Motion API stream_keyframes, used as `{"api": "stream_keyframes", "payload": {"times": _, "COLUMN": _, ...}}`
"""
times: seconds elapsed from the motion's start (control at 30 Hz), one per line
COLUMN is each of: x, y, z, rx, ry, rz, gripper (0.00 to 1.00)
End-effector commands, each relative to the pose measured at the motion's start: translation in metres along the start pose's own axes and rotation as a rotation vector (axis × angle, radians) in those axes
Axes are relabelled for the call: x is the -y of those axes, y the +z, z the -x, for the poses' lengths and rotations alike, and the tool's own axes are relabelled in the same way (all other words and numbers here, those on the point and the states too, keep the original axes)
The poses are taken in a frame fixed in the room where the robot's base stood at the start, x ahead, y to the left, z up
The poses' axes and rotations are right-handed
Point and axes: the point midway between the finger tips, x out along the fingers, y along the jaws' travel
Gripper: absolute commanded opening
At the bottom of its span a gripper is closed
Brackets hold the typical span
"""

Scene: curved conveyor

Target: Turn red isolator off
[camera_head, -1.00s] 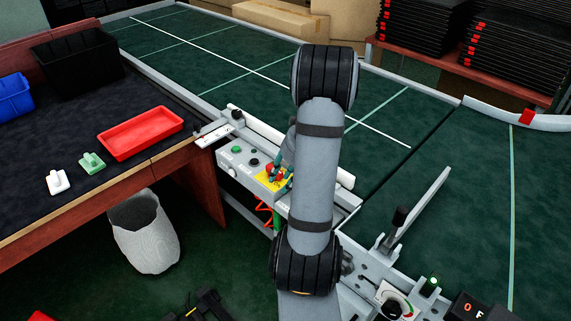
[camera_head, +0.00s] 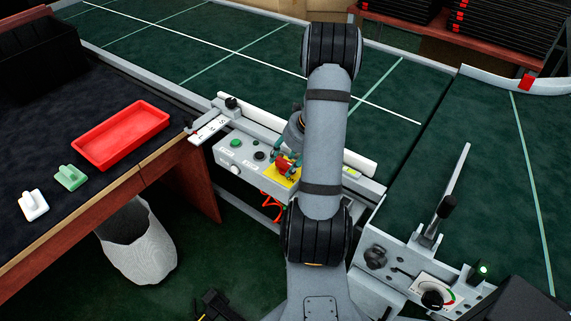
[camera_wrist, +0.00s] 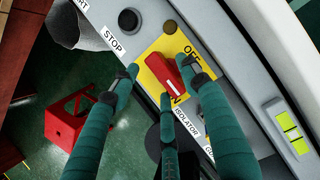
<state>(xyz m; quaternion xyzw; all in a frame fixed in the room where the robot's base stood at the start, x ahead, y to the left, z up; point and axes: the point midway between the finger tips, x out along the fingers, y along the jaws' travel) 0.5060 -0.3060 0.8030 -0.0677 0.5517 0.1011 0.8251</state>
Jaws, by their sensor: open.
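The red isolator (camera_wrist: 174,76) is a red handle on a yellow plate (camera_wrist: 151,63) on the grey control panel. OFF is printed at the upper right of the plate in the wrist view; a lower label is partly hidden by my fingers. A white mark shows on the handle's lower side, toward that lower label. My gripper (camera_wrist: 157,72) has teal fingers, open and spread around the handle. The right finger's tip is close to it; I cannot tell whether it touches. In the head view the isolator (camera_head: 283,165) is partly covered by my fingers (camera_head: 289,161).
Beside the plate is a black button (camera_wrist: 128,19) near the STOP label (camera_wrist: 113,39). A green button (camera_head: 236,143) is further left. A bench with a red tray (camera_head: 120,135) stands left; the green conveyor (camera_head: 220,60) runs behind. A lever (camera_head: 445,207) stands at right.

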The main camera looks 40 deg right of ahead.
Motion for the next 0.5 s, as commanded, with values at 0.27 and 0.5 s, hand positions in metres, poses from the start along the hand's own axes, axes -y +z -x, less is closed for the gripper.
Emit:
{"api": "stream_keyframes", "payload": {"times": 0.27, "x": 0.0004, "y": 0.0, "z": -0.0062, "rx": 0.0, "ry": -0.001, "rz": -0.001, "gripper": 0.46}}
{"api": "stream_keyframes", "payload": {"times": 0.5, "x": 0.0003, "y": -0.0001, "z": -0.0061, "rx": 0.0, "ry": -0.001, "rz": -0.001, "gripper": 0.38}}
